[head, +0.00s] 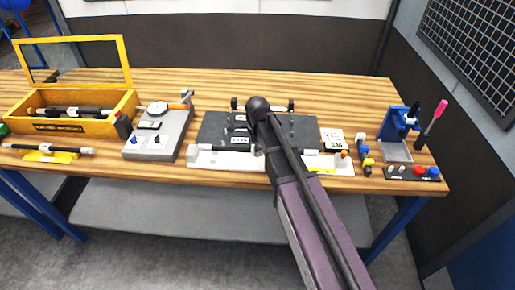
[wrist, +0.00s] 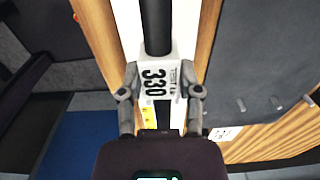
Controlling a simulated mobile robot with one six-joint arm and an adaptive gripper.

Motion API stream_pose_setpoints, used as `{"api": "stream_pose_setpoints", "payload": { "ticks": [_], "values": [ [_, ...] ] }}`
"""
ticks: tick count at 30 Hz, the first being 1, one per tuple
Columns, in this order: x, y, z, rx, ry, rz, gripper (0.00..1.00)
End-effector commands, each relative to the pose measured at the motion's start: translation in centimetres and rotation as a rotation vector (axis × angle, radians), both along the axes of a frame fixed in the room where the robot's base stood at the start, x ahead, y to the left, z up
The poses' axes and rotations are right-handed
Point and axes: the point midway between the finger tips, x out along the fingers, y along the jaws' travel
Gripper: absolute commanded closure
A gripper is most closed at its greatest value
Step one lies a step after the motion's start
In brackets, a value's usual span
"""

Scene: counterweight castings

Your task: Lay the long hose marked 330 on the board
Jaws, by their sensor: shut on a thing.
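The hose marked 330 (wrist: 155,28) is black with a white label collar; the "330" reads sideways in the wrist view. My gripper (wrist: 160,84) is shut on this collar, with one finger on each side. In the head view the black hose (head: 229,149) runs left from under my arm, along the near side of the board. The dark grey board (head: 218,128) lies flat on the bench, with several small pegs and labels on it. My arm hides the gripper's fingertips and part of the board in the head view. I cannot tell whether the hose touches the white strip below it.
A white holder strip (head: 212,163) lies along the board's near edge. A grey gauge unit (head: 172,138) and a yellow box (head: 90,125) with more hoses stand left. A blue stand (head: 393,124) and a row of coloured knobs (head: 412,173) are at the right.

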Motion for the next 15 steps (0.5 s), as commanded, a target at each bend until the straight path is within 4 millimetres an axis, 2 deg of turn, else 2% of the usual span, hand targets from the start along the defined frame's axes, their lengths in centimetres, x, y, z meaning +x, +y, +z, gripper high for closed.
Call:
{"api": "stream_pose_setpoints", "payload": {
  "ticks": [1, 6, 15],
  "values": [
    [0.0, 0.0, -0.7, 0.0, 0.0, 0.0, 0.97],
    [0.0, 0.1, -1.8, 0.0, 0.0, 0.001, 0.97],
    [0.0, 0.1, -2.7, 0.0, 0.0, 0.001, 0.97]
  ]
}}
